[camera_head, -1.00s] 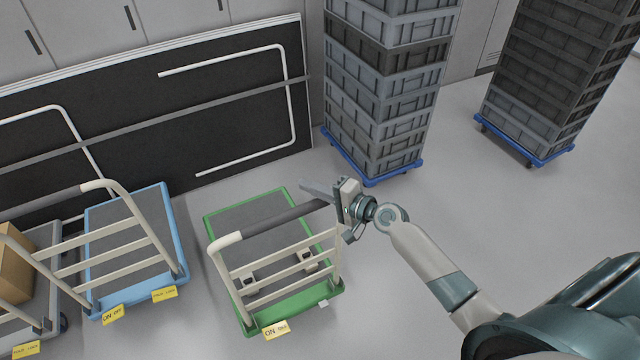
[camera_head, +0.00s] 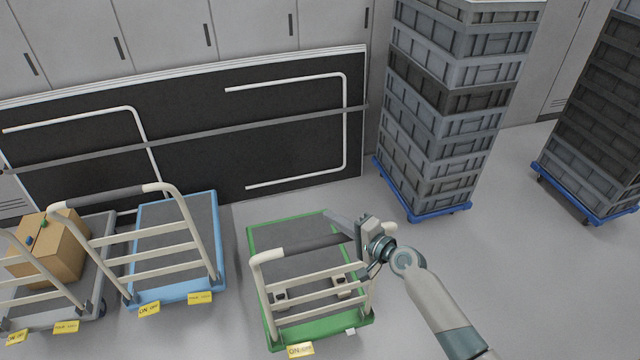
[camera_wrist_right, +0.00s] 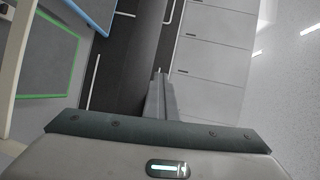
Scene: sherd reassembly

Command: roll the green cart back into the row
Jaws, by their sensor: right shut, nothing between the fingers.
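The green cart (camera_head: 292,240) stands on the floor at the lower middle of the head view, with its push handle (camera_head: 268,256) and white rails on the near side. A blue cart (camera_head: 178,230) stands to its left, with a strip of floor between them. My right gripper (camera_head: 338,222) is shut and empty at the right end of the green cart's handle; whether it touches the bar I cannot tell. Its shut fingers also show in the right wrist view (camera_wrist_right: 160,90), with the green cart's edge (camera_wrist_right: 72,65) at the left. My left gripper is out of view.
A grey cart (camera_head: 92,285) with a cardboard box (camera_head: 50,250) is at the far left. A black panel (camera_head: 200,150) leans on lockers (camera_head: 160,35) behind the carts. Grey crate stacks stand on blue dollies (camera_head: 440,213) at the right. Floor (camera_head: 520,260) right of the arm is clear.

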